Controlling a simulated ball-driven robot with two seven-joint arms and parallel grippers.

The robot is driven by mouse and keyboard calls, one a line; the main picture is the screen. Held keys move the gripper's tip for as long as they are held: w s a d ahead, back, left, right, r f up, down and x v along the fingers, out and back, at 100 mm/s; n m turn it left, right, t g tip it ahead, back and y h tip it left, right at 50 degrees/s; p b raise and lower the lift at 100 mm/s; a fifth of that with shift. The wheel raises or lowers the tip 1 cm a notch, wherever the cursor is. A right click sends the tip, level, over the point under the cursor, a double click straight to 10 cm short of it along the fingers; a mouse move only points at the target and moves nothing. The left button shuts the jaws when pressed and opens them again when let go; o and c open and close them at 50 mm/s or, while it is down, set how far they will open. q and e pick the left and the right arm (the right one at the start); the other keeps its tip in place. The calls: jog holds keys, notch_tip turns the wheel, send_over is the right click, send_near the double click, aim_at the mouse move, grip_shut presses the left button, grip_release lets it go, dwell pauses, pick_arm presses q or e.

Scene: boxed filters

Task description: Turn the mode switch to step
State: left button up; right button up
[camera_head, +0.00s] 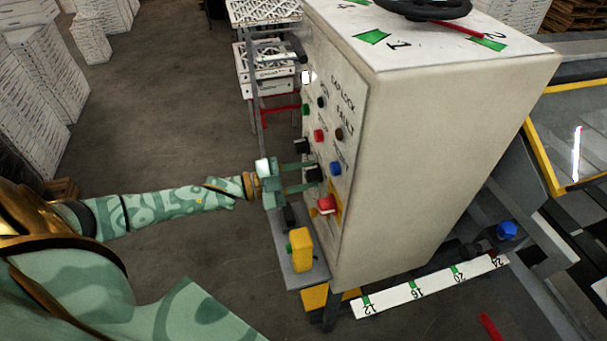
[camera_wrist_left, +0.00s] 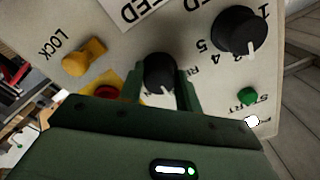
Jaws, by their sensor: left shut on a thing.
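The mode switch is a black knob (camera_head: 315,174) on the front of the cream control cabinet (camera_head: 425,140). My left gripper (camera_head: 309,177) reaches it from the left and is shut on it. In the left wrist view the knob (camera_wrist_left: 159,70) sits between my two green fingers (camera_wrist_left: 160,88), and its white pointer mark aims down and slightly right. Lettering beside it is partly hidden by a finger, so I cannot read the positions. My right gripper is not in view.
A red button (camera_head: 326,205) lies just below the knob, and a blue button (camera_head: 335,168) beside it. A larger numbered black dial (camera_wrist_left: 240,32), a yellow lock knob (camera_wrist_left: 85,57) and a green start button (camera_wrist_left: 248,97) surround it. A yellow box (camera_head: 301,250) stands below.

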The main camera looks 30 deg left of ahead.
pick_arm(q)
jog(key=o, duration=1)
jog(key=p+v, duration=0.1)
jog(key=v, duration=1.5)
jog(key=shift+a, duration=0.15)
jog(key=shift+s, duration=0.1)
